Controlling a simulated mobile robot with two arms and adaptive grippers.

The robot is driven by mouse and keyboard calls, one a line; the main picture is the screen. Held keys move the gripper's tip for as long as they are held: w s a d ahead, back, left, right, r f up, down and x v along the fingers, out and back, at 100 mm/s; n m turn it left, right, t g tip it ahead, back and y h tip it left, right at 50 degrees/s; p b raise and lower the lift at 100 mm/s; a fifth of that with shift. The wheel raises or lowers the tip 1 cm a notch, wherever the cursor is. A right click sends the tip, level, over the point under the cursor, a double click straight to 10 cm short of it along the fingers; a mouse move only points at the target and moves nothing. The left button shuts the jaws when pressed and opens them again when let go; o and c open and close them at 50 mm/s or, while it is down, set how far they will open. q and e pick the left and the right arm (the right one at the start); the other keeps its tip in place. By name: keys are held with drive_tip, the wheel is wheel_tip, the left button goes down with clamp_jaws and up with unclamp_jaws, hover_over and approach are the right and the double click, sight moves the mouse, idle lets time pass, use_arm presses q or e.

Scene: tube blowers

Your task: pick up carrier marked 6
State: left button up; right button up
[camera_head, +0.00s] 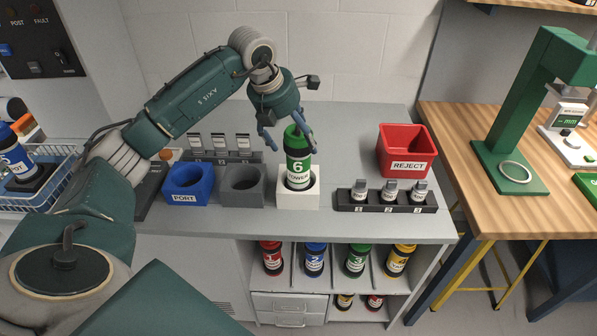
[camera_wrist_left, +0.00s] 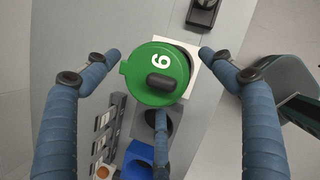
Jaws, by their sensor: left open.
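The carrier marked 6 (camera_head: 298,165) is a green and black cylinder standing upright in a white square holder (camera_head: 312,195) on the grey counter. In the left wrist view its green lid (camera_wrist_left: 155,75) shows a white 6 and a dark knob. My left gripper (camera_head: 288,128) is open around the upper part of the carrier, with blue fingers on either side of the lid. In the wrist view (camera_wrist_left: 155,65) the fingers look apart from the lid, and a third finger shows below it. My right gripper is not in view.
A blue PORT bin (camera_head: 188,184) and a grey bin (camera_head: 243,185) stand left of the white holder. A black rack (camera_head: 387,200) and a red REJECT bin (camera_head: 406,150) stand to its right. Several carriers (camera_head: 314,258) sit on the shelf below. A wooden bench (camera_head: 450,150) is at right.

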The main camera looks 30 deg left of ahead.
sight(298, 165)
use_arm(q)
drive_tip(key=shift+p+x, duration=0.45)
drive_tip(key=shift+x, duration=1.3)
drive_tip(key=shift+s, duration=0.2)
drive_tip(key=c, duration=1.8)
